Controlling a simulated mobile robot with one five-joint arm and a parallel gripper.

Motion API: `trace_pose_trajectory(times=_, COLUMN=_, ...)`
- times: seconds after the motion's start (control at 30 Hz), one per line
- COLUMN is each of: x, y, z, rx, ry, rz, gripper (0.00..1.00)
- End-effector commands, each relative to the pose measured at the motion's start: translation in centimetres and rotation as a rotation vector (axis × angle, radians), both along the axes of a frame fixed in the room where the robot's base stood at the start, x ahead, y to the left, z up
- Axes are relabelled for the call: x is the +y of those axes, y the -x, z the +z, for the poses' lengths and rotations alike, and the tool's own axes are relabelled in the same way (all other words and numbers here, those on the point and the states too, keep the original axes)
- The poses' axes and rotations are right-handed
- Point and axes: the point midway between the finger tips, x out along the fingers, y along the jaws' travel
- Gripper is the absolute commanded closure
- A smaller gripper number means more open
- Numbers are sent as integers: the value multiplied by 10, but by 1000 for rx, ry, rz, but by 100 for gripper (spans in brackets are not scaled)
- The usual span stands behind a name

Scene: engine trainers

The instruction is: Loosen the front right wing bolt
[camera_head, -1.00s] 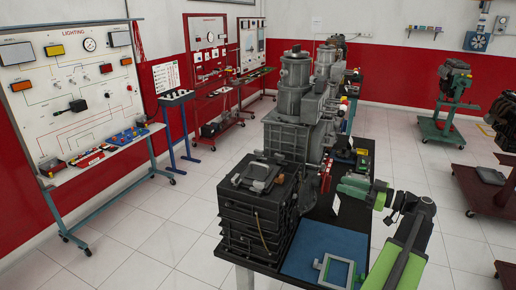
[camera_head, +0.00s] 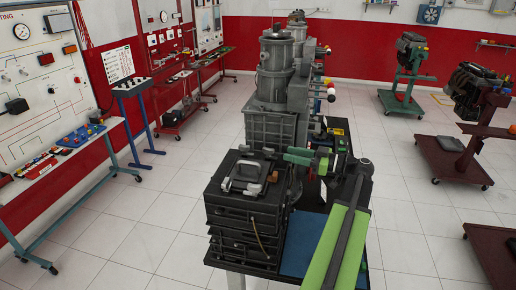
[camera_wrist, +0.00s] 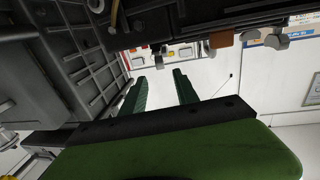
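A dark ribbed box stack (camera_head: 232,212) stands on the bench, with a grey handled cover (camera_head: 245,172) on top. I cannot tell for sure which is the front right one. My gripper (camera_head: 287,155) is beside the stack's upper right edge, apart from the bolts. In the wrist view its green fingers (camera_wrist: 158,76) are parted with nothing between them. Grey wing-shaped parts (camera_wrist: 276,40) show beyond them, up and right.
A tall grey engine assembly (camera_head: 272,110) stands close behind the stack. A blue mat (camera_head: 297,245) lies on the bench right of the stack, partly behind my arm. Wheeled engine stands (camera_head: 400,100) are at the right.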

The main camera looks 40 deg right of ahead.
Motion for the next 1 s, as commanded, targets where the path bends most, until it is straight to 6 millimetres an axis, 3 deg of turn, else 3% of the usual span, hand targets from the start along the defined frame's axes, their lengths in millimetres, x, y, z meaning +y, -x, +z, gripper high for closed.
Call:
trace_pose_trajectory(times=0.3, x=33, y=-75, z=0, rx=0, ry=0, rz=4, gripper=64)
trace_pose_trajectory(times=0.5, x=46, y=-106, z=0, rx=0, ry=0, rz=2, gripper=64)
trace_pose_trajectory(times=0.9, x=50, y=-116, z=0, rx=0, ry=0, rz=0, gripper=64)
trace_pose_trajectory(times=1.0, x=50, y=-116, z=0, rx=0, ry=0, rz=0, gripper=75)
